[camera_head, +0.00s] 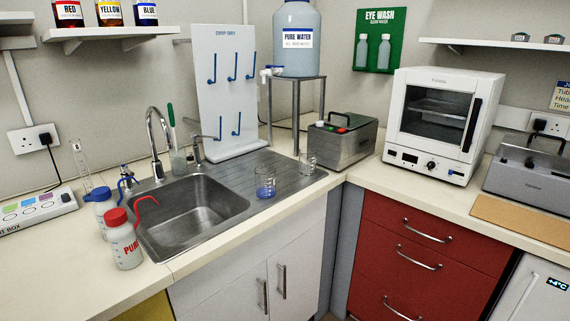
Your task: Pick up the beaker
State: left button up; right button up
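A small clear beaker (265,183) with blue markings or blue liquid stands upright on the ridged steel draining board, right of the sink basin. A second small clear glass vessel (307,163) stands farther right at the board's right end. I cannot tell which of the two the task means. Neither of my grippers shows in this view.
The sink (193,212) has a curved tap (152,130). Wash bottles (122,240) stand at its left. A white peg rack (226,95) and a pure water tank (297,40) on a stand are behind. A white oven (436,120) stands right.

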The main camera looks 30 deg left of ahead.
aim_at(308, 155)
jog(key=u, duration=1.35)
jog(key=l+u, duration=0.5)
jog(key=u, duration=0.2)
jog(key=l+u, duration=0.6)
jog(key=k+l+u, duration=0.15)
jog(key=l+u, duration=0.15)
jog(key=l, duration=0.15)
